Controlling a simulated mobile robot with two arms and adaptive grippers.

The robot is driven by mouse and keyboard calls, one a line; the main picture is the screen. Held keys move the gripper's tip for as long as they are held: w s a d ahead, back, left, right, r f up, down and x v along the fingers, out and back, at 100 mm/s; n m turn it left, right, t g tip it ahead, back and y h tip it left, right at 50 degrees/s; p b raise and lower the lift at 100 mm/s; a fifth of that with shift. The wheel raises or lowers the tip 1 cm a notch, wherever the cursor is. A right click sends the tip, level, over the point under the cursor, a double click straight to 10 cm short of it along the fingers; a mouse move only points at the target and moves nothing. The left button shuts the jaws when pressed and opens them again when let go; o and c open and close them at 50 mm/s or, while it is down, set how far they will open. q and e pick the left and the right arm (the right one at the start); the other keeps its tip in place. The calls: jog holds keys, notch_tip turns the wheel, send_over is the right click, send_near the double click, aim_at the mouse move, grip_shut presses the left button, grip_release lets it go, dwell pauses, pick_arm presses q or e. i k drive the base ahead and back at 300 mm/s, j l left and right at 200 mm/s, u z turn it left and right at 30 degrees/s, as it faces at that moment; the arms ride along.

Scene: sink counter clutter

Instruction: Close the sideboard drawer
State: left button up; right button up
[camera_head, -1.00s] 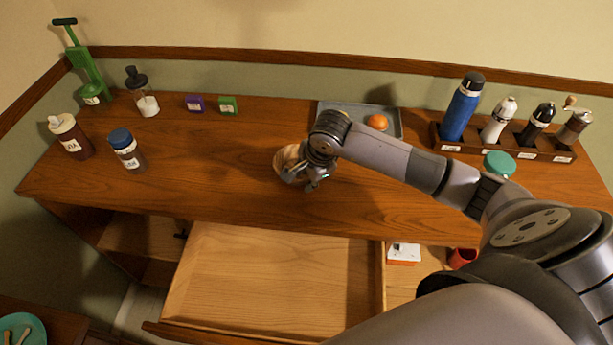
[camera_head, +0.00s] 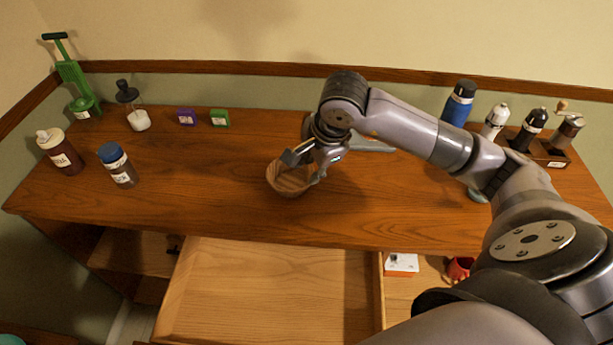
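The sideboard drawer (camera_head: 270,295) is pulled out below the front edge of the sideboard top. Its pale wooden inside is empty where it shows; its front is cut off by the bottom of the head view. My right gripper (camera_head: 306,166) is over the sideboard top, behind the drawer, at a small wooden bowl (camera_head: 287,182). Its fingers are spread apart, one over the bowl and one by its right rim; I cannot tell whether they touch it. My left gripper is not in view.
Bottles (camera_head: 118,165) and a green press (camera_head: 77,80) stand at the left. My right arm partly hides a grey tray (camera_head: 372,144). An open compartment (camera_head: 130,250) lies left of the drawer.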

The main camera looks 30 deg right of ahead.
aim_at(220, 291)
jog(key=k+j, duration=1.15)
jog(key=k, duration=0.15)
